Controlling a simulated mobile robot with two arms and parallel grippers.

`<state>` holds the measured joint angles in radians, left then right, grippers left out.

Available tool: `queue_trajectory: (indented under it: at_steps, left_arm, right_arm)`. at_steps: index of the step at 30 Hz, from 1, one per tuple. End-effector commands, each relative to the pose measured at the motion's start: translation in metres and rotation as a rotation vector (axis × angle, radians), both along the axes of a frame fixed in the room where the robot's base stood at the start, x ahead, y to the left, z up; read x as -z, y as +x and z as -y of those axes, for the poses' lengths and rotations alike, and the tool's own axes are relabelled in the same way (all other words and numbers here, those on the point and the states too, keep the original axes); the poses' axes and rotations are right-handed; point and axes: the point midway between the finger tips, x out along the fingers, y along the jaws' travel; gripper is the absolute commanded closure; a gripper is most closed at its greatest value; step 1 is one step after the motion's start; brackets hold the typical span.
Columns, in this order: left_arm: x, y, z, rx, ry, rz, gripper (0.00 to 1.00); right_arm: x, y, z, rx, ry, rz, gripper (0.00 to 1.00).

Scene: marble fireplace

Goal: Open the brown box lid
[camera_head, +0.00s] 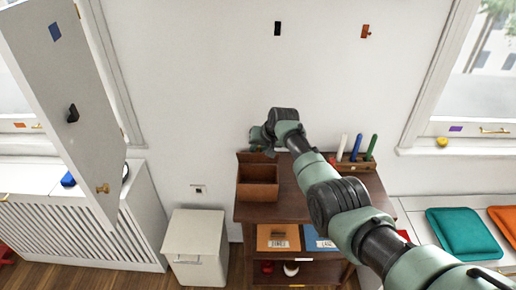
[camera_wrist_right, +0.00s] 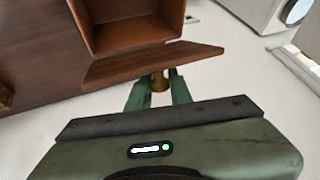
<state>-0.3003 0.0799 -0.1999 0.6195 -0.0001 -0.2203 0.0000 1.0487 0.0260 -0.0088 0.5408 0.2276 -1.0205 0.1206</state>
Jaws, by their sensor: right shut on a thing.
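The brown box (camera_head: 258,192) stands on the left end of the dark wooden table, its hollow inside showing from above. Its lid (camera_head: 245,157) is raised and stands up along the back side, near the wall. In the right wrist view the box (camera_wrist_right: 130,38) shows its open inside, with the lid (camera_wrist_right: 150,66) tilted away from it. My right gripper (camera_wrist_right: 158,86) is shut on a small brass knob (camera_wrist_right: 158,82) at the lid. In the head view this gripper (camera_head: 260,138) is just behind the lid, its fingertips partly hidden. My left gripper is not in view.
A wooden holder (camera_head: 362,164) with several coloured pens stands on the table's right side. A white bin (camera_head: 195,240) stands on the floor left of the table. A white door (camera_head: 75,90) stands open at the left. My right arm crosses above the table.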

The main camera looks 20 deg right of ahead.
Motion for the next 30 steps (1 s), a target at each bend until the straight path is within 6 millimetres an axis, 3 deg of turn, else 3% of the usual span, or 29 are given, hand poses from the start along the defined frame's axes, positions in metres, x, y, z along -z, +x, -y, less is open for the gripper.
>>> queue_trajectory:
  at_steps: [7, 8, 10, 23, 30]
  left_arm:
    - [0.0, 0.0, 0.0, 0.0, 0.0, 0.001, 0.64]
    - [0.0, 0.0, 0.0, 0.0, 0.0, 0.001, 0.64]
    - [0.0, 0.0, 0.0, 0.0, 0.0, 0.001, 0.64]
    - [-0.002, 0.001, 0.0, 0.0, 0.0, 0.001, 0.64]
    - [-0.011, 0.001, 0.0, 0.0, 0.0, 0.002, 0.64]
  right_arm:
    - [0.0, 0.0, 0.0, 0.0, 0.0, -0.001, 1.0]
    - [0.0, 0.0, 0.0, 0.0, 0.0, -0.001, 0.74]
    - [0.0, 0.0, 0.0, 0.0, 0.0, -0.001, 0.57]
    - [-0.004, -0.002, 0.001, 0.0, 0.0, 0.0, 0.57]
    - [-0.024, -0.016, 0.005, 0.0, -0.001, 0.002, 0.57]
